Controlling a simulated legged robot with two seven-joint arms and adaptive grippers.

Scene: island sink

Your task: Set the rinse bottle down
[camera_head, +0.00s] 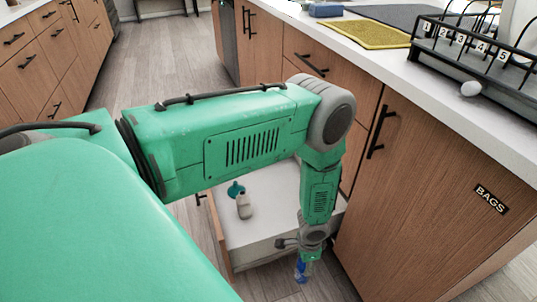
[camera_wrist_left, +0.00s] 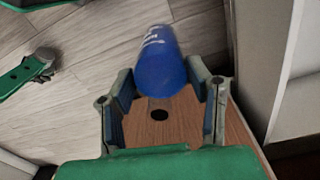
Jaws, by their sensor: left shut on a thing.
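My left gripper (camera_head: 308,246) is shut on the rinse bottle, a blue bottle (camera_head: 302,270), low beside the open drawer. The bottle's blue end with white lettering shows in the left wrist view (camera_wrist_left: 158,62), between the two fingers of the gripper (camera_wrist_left: 160,82). In the head view the gripper covers the bottle's upper part. The bottle hangs over the floor side of the drawer; I cannot tell whether it touches anything. My right gripper is not in view.
An open drawer (camera_head: 262,208) with a white interior holds a pale bottle (camera_head: 244,206) and a teal item (camera_head: 236,189). A cabinet door marked BAGS (camera_head: 440,190) stands right of my arm. The counter holds a yellow mat (camera_head: 370,34) and a numbered black rack (camera_head: 480,60).

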